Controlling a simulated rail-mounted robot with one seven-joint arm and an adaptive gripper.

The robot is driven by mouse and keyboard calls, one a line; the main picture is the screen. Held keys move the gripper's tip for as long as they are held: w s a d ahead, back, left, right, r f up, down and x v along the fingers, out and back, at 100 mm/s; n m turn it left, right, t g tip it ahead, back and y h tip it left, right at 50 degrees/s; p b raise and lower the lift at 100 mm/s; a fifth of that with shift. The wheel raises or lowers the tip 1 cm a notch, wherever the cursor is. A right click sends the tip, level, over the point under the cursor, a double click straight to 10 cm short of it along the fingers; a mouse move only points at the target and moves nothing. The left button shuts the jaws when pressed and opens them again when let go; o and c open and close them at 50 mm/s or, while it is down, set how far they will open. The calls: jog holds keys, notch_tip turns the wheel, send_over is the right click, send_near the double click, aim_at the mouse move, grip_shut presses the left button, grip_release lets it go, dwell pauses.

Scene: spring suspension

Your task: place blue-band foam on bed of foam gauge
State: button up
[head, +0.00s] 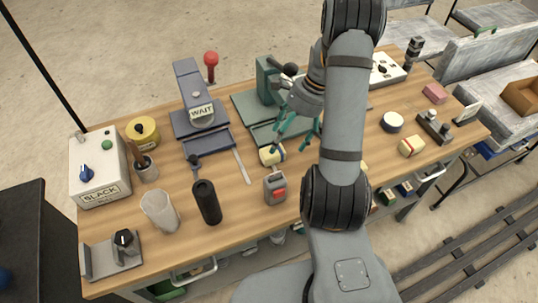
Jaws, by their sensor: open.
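A small cream foam block (268,157) with what looks like a blue band lies on the wooden table, at the front edge of a green press-like device (243,104). This device has a flat plate and an upright column and may be the foam gauge; I cannot be sure. My gripper (290,143) has teal fingers spread open above and beside the block, one fingertip close to it. I cannot tell whether they touch. My arm and gripper hide part of the device's plate and the table behind.
A grey device (187,85) with a WAIT sign stands to the left. A grey box with a red button (275,188) and a black cylinder (207,202) stand in front.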

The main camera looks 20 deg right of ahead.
aim_at(276, 153)
jog(key=x, duration=0.5)
jog(key=shift+s+a+f+p, duration=0.1)
jog(key=shift+a+f+p, duration=0.05)
jog(key=shift+a+p, duration=0.2)
jog(key=shift+c, duration=1.4)
jog(key=c, duration=0.7)
jog(key=shift+c, duration=0.7)
